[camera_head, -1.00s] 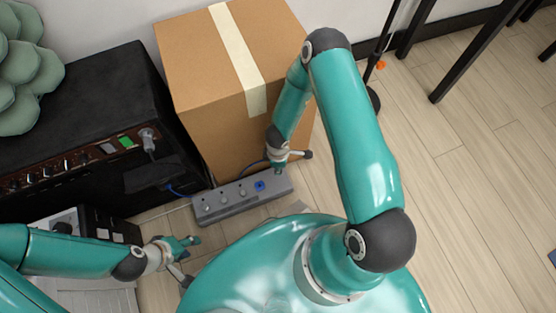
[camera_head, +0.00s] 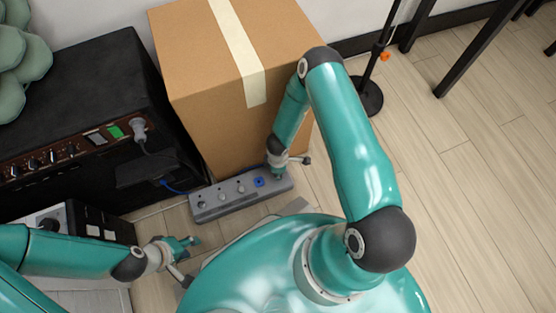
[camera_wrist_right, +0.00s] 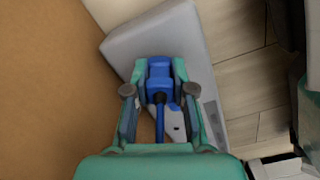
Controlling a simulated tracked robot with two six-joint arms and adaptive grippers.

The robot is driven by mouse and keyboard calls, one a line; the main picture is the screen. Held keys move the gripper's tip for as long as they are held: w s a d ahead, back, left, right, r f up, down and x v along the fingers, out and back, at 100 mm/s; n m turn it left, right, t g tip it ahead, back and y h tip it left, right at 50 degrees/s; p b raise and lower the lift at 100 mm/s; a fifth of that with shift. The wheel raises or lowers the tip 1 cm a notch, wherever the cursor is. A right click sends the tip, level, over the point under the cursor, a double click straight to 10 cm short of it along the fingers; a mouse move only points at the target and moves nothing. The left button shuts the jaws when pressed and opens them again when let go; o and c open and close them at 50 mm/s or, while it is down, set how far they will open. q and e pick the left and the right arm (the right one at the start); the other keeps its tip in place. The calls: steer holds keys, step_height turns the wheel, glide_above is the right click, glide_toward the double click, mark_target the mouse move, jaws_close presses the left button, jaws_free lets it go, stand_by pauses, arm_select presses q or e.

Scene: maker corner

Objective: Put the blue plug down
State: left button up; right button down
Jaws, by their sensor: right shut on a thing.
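The blue plug (camera_wrist_right: 160,78) is between the two fingers of my right gripper (camera_wrist_right: 153,76) in the right wrist view, with its blue cable running back toward the wrist. My right gripper (camera_head: 278,174) is shut on it, over the right end of the grey power strip (camera_head: 225,203). The strip also shows under the plug in the wrist view (camera_wrist_right: 125,43). I cannot tell whether the plug touches it. A blue socket (camera_head: 259,182) shows on the strip just left of the gripper. My left gripper (camera_head: 190,260) is open and empty, low at the left.
A cardboard box (camera_head: 210,100) stands right behind the strip and the right gripper. A black amplifier (camera_head: 90,100) stands at the left, with a grey plug (camera_head: 139,128) in its panel. A stand base (camera_head: 368,97) is behind. The wooden floor (camera_head: 470,210) at right is clear.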

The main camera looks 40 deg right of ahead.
steer(key=shift+f+b, duration=0.4)
steer(key=shift+f, duration=0.15)
steer(key=c, duration=1)
jaws_free()
steer(key=shift+r+p, duration=0.45)
steer(key=shift+r, duration=0.1)
step_height(320, 180, up, 12)
steer(key=p, duration=0.6)
steer(key=s+a+r+m+y, duration=0.1)
steer(key=s+a+r+m, duration=0.1)
steer(key=a+r+m, duration=0.1)
steer(key=s+a+r+m+y, duration=0.1)
steer(key=s+a+r+m, duration=0.2)
steer(key=a+m, duration=0.2)
steer(key=s+a+r+m+y, duration=0.2)
steer(key=s+a+r+m, duration=0.1)
steer(key=a+m, duration=0.1)
steer(key=shift+s+r+m+t, duration=0.25)
steer(key=shift+m+t, duration=0.05)
steer(key=shift+m, duration=0.2)
